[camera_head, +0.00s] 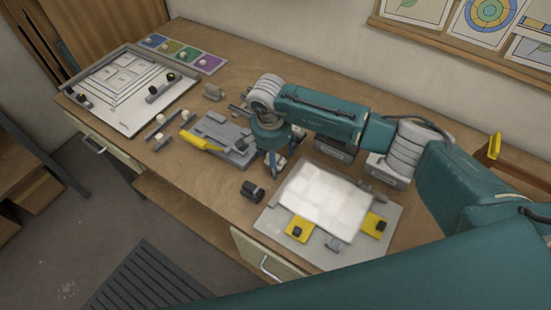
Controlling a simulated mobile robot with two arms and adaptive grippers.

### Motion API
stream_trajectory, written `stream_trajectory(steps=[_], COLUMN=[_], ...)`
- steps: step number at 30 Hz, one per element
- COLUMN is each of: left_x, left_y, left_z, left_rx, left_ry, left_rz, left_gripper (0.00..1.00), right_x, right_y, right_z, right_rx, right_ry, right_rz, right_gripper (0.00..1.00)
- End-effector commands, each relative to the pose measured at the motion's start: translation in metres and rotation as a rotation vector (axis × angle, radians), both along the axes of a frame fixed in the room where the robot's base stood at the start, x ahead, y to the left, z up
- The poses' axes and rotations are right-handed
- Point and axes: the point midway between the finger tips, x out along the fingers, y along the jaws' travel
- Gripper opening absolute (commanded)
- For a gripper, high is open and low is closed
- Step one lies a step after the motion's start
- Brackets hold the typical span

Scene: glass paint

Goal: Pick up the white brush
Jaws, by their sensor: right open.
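My right gripper (276,164) hangs from the teal arm that comes in from the right. It is open and points down at the table, just right of a grey tool holder (226,129) that has a yellow-handled tool (200,141) on it. Small light-tipped pieces (160,119) lie left of the holder, apart from the gripper. They are too small to tell whether one is the white brush. No white brush shows clearly between the fingers. My left gripper does not show.
A framed board (130,122) with a pattern sheet stands at the left, with colour swatches (208,65) behind it. A black cylinder (252,191) stands near the front edge. Bare wood (215,184) lies left of it.

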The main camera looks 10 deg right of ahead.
Motion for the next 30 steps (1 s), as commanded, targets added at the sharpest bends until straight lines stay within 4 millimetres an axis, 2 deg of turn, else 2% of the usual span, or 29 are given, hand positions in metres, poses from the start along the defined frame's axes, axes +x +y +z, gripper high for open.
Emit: stream_trajectory(steps=[3,11,23,26,30], left_x=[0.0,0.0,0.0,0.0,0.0], left_y=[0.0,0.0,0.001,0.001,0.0], left_z=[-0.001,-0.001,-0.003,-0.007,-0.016], left_rx=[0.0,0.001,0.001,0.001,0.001], left_ry=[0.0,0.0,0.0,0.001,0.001], left_rz=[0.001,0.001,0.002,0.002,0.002], left_gripper=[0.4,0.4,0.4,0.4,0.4], right_x=[0.0,0.0,0.001,0.001,0.002], right_y=[0.0,0.0,0.001,0.0,0.0], right_z=[0.0,0.0,0.004,0.012,0.032], right_rx=[0.0,0.0,0.002,0.001,0.001], right_ry=[0.0,0.0,-0.002,-0.004,-0.007], right_rz=[0.0,0.0,0.0,0.0,0.001], right_gripper=[0.65,0.13,0.13,0.13,0.13])
